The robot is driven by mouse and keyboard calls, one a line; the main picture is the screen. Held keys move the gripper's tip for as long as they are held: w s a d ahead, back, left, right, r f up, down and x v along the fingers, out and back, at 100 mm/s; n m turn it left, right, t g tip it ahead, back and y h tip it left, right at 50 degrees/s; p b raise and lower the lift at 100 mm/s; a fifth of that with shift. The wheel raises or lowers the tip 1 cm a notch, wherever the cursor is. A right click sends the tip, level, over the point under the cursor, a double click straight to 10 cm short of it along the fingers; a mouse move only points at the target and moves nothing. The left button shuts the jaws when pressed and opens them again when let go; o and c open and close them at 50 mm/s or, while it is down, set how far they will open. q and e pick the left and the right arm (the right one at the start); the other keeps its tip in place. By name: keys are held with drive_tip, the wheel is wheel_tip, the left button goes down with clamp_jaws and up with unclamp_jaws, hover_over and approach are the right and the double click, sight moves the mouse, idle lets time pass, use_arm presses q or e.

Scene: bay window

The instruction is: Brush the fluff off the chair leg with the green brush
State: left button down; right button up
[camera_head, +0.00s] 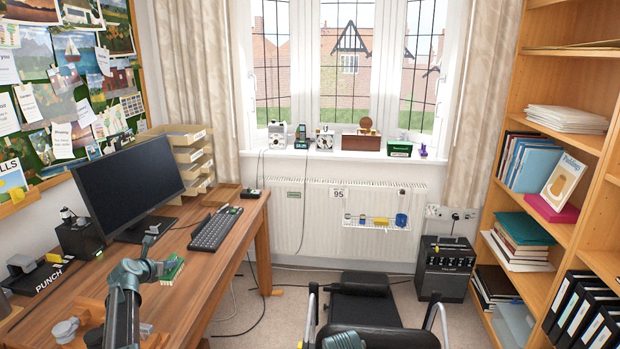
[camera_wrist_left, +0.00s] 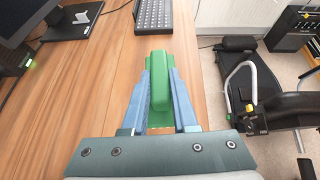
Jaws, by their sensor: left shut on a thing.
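My left gripper (camera_head: 153,265) is shut on the green brush (camera_head: 172,270) above the right part of the wooden desk. In the left wrist view the brush (camera_wrist_left: 160,85) sits between the two blue-grey fingers, its long green body pointing away from me. A black chair (camera_head: 362,300) with curved metal armrests stands right of the desk, apart from the brush. It also shows in the left wrist view (camera_wrist_left: 285,115). I cannot make out the chair's leg or any fluff on it.
The desk (camera_head: 190,270) holds a monitor (camera_head: 128,186), a keyboard (camera_head: 216,229) and a black punch box (camera_head: 42,277). A black heater-like box (camera_head: 445,268) stands by the radiator (camera_head: 300,215). A bookcase (camera_head: 560,180) lines the right. Cables lie on the carpet between desk and chair.

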use_arm(q)
wheel_tip(320, 180, up, 7)
drive_tip(key=p, duration=0.5)
use_arm(e)
wheel_tip(320, 180, up, 7)
use_arm(q)
drive_tip(key=shift+f, duration=0.1)
use_arm(e)
drive_tip(key=shift+f, duration=0.1)
use_arm(q)
drive_tip(key=shift+d, duration=0.1)
